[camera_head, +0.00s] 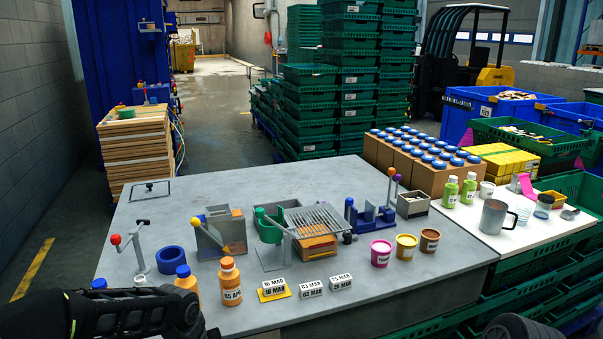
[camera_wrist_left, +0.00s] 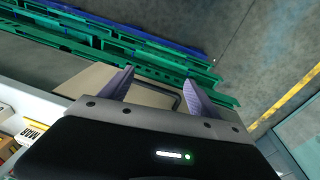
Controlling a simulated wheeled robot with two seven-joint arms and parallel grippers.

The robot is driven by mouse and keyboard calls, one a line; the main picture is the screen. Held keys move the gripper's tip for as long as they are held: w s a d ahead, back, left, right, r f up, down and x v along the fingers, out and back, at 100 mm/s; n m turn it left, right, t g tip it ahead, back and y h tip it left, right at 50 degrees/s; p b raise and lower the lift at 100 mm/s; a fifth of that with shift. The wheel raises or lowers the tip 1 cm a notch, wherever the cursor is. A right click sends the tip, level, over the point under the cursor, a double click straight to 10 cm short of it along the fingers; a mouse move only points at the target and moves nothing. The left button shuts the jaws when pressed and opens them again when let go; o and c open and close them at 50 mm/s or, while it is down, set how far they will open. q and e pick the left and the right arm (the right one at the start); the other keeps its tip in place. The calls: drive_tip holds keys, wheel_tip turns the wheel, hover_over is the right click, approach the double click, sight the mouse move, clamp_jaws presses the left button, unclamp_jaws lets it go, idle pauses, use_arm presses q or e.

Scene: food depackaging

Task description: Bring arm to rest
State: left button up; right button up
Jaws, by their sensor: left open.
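My left arm (camera_head: 110,312) comes in low at the left of the head view, over the near left edge of the grey table (camera_head: 340,177); its fingertips cannot be made out there. In the left wrist view my left gripper (camera_wrist_left: 160,77) is open, with its two purple-grey fingers apart and nothing between them. Beyond the fingers are a pale flat surface with a dark frame and green crates (camera_wrist_left: 100,40). My right gripper does not show; a dark rounded part (camera_head: 516,327) at the bottom right edge cannot be identified.
Orange bottles (camera_head: 230,284) with blue or orange caps stand close to my left arm. Date blocks (camera_head: 311,289), small tubs (camera_head: 381,253), a blue ring (camera_head: 171,259) and levered fixtures (camera_head: 221,234) fill the table's middle. A white side table (camera_head: 500,236) holds a grey mug (camera_head: 494,216).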

use_arm(q)
drive_tip(key=s+d+f+m+h, duration=0.1)
drive_tip(key=s+d+f, duration=0.2)
drive_tip(key=f, duration=0.3)
drive_tip(key=s+d+f+g+h, duration=0.1)
drive_tip(key=s+d+f, duration=0.25)
drive_tip(key=f, duration=0.25)
drive_tip(key=s+d+f+m+h, duration=0.1)
drive_tip(key=s+d+f, duration=0.25)
drive_tip(key=f, duration=0.25)
drive_tip(key=s+d+f+m, duration=0.1)
drive_tip(key=s+d+f, duration=0.1)
drive_tip(key=s+f, duration=0.5)
drive_tip(key=s, duration=0.4)
drive_tip(key=shift+s+d+f+h, duration=0.15)
drive_tip(key=shift+s+f+h, duration=0.05)
drive_tip(key=shift+s+h, duration=0.1)
